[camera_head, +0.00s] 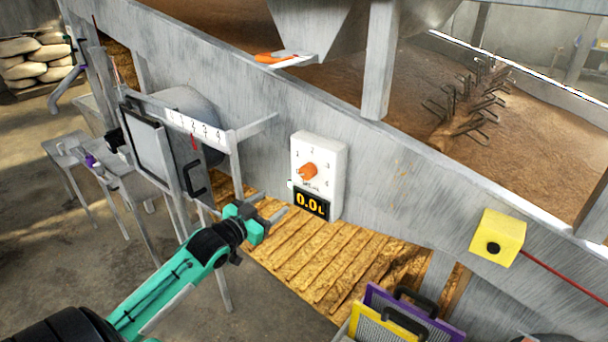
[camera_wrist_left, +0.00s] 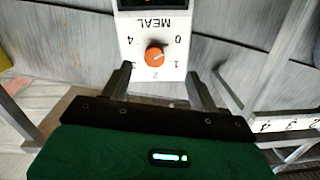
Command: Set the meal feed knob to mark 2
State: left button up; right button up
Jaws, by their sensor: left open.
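The meal feed knob (camera_head: 308,171) is orange and sits on a white dial box (camera_head: 333,160) fixed to the grey sloping wall. Its pointer appears to face the 0 side at lower left, and the display (camera_head: 311,202) below reads 0.0L. My left gripper (camera_head: 267,206) is open and empty, left of and below the box, apart from the knob. In the left wrist view the box appears upside down; the knob (camera_wrist_left: 155,55) shows beyond and between the open fingers (camera_wrist_left: 158,72), with mark 2 on its near side. My right gripper is out of view.
A hatch with a numbered scale (camera_head: 195,128) and black handle projects left of the box. A yellow button box (camera_head: 497,237) is on the wall at right. Purple and yellow framed screens (camera_head: 376,326) stand below. An orange-handled tool (camera_head: 275,57) lies above.

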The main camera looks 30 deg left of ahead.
aim_at(305, 174)
pick_arm(q)
jog(key=w+r+p, duration=0.1)
jog(key=w, duration=0.3)
jog(key=w+d+r+p, duration=0.1)
jog(key=w, duration=0.3)
jog(key=w+r+p, duration=0.1)
jog(key=w+p, duration=0.1)
jog(key=w, duration=0.2)
jog(key=shift+d, duration=0.4)
jog(key=shift+w+d, duration=0.1)
jog(key=shift+w, duration=0.65)
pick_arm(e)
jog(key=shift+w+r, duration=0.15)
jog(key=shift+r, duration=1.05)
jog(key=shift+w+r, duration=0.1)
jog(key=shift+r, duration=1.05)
pick_arm(q)
jog(key=shift+f, duration=0.1)
jog(key=c, duration=1)
jog(key=shift+o, duration=0.2)
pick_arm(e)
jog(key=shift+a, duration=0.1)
